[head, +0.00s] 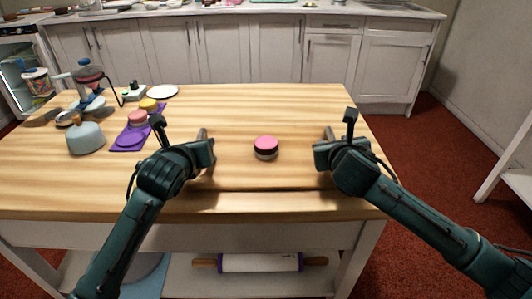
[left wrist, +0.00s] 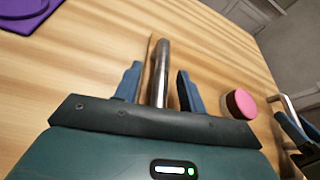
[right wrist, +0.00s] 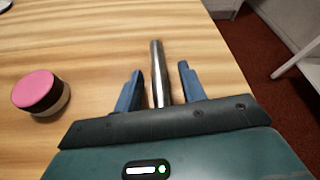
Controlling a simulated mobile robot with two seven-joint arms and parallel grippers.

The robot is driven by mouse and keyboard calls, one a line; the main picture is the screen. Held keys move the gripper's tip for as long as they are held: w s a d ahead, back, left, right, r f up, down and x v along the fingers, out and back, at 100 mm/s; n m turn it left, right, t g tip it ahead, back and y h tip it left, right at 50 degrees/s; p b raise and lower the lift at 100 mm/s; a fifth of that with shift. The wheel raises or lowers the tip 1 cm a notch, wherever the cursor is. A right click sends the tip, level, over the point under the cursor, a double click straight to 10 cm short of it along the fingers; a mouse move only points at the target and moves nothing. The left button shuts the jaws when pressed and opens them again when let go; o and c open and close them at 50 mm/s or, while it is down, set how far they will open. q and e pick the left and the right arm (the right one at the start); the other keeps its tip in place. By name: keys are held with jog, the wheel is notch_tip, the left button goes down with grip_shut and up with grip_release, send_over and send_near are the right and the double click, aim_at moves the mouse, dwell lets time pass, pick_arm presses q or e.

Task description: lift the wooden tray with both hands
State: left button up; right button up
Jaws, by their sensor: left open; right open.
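The wooden tray (head: 265,176) lies on the table and its grain blends with the tabletop. A pink-topped round piece (head: 265,147) with a dark band sits on it. My left gripper (head: 208,150) is open at the tray's left side; in the left wrist view a metal handle (left wrist: 160,72) stands between its two blue fingers. My right gripper (head: 322,151) is open at the right side; in the right wrist view the other metal handle (right wrist: 159,72) lies between its fingers. Neither gripper is closed on a handle. Parts of the handles are hidden by the grippers.
A purple mat (head: 128,140) with small round pieces, a grey-blue kettle (head: 86,139) and a white plate (head: 163,91) stand on the table's left. A rolling pin (head: 260,262) lies on the shelf below. The table behind the tray is clear.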

pick_arm(q)
jog(key=shift+w+f, duration=0.1)
jog(key=shift+w, duration=0.05)
pick_arm(e)
jog(key=shift+w+f, duration=0.1)
jog(key=shift+w, duration=0.05)
pick_arm(q)
jog(key=shift+c, duration=0.5)
pick_arm(e)
jog(key=shift+c, duration=0.5)
pick_arm(q)
grip_shut()
pick_arm(e)
grip_shut()
